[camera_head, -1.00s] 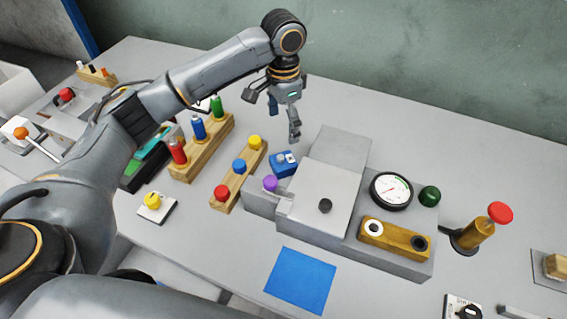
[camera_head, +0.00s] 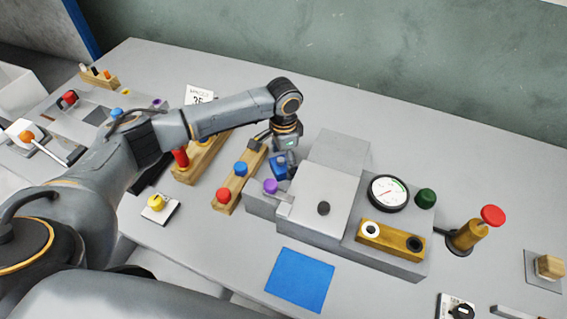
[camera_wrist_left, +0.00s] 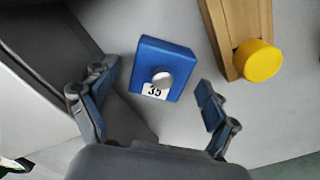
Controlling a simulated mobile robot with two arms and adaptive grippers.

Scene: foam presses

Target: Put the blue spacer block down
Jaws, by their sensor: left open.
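The blue spacer block (camera_wrist_left: 165,66), with a silver knob and a white label reading 35, rests on the grey table in the left wrist view. In the head view the block (camera_head: 277,167) is partly hidden by my left gripper (camera_head: 283,160). My left gripper (camera_wrist_left: 151,105) is open, with its fingers apart on either side of the label end of the block. I see no finger touching the block. My right gripper does not show.
A grey press (camera_head: 322,196) stands close to the right of the block. A wooden rack (camera_head: 239,182) with coloured knobs stands to its left. A blue mat (camera_head: 300,280) lies empty in front of the press.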

